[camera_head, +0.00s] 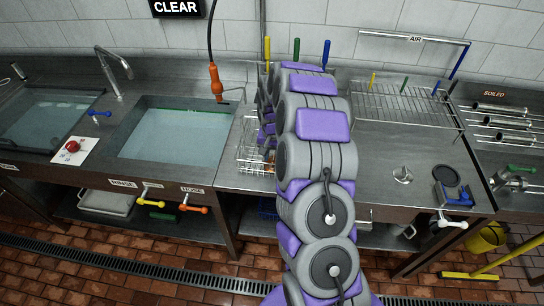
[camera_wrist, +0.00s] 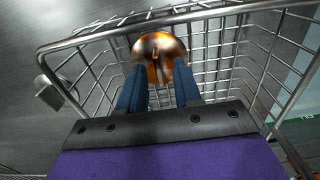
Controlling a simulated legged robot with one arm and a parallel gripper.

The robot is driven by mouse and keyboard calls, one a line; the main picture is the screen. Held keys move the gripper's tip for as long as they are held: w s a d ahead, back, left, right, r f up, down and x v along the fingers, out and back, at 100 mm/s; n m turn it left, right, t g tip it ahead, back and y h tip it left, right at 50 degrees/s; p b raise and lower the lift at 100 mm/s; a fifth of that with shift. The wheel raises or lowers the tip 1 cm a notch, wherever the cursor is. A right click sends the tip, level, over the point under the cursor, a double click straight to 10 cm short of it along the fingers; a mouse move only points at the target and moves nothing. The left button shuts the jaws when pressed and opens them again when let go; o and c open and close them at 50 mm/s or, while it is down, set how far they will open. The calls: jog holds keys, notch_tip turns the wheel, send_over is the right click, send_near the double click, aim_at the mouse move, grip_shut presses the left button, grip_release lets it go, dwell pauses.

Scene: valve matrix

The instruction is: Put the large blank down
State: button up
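A round orange-brown metal piece (camera_wrist: 159,46), which looks like the large blank, is in the wire basket (camera_wrist: 235,65) in the wrist view. A narrow raised part runs down its middle. My gripper (camera_wrist: 160,72) reaches into the basket, its two blue fingers spread apart with tips at the blank's near edge. A gap shows between the fingers, and I see neither finger pressed on the raised part. In the head view the basket (camera_head: 251,157) stands on the steel counter left of my arm. My arm hides much of the basket and the gripper there.
Two water-filled sinks (camera_head: 175,135) lie to the left. A wire rack (camera_head: 405,105) stands behind on the right, under the AIR pipe. The counter right of my arm is mostly clear.

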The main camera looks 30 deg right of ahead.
notch_tip(320, 180, up, 11)
jog(key=p, duration=0.2)
jog(key=s+a+r+n, duration=0.2)
jog(key=s+a+r, duration=0.5)
jog(key=s+a+r+n, duration=0.1)
jog(key=s+a, duration=0.2)
jog(key=s, duration=0.8)
jog(key=s+a+r+n+g, duration=0.1)
jog(key=s+a+r+n, duration=0.1)
jog(key=s, duration=0.9)
jog(key=s+a+r+n, duration=0.2)
jog(key=s+a, duration=0.2)
jog(key=s, duration=0.7)
jog(key=shift+a+g, duration=0.3)
jog(key=shift+g, duration=0.1)
jog(key=shift+w, duration=0.1)
jog(key=shift+d+f+b, duration=0.15)
jog(key=shift+f+b, duration=0.35)
jog(key=shift+b, duration=0.1)
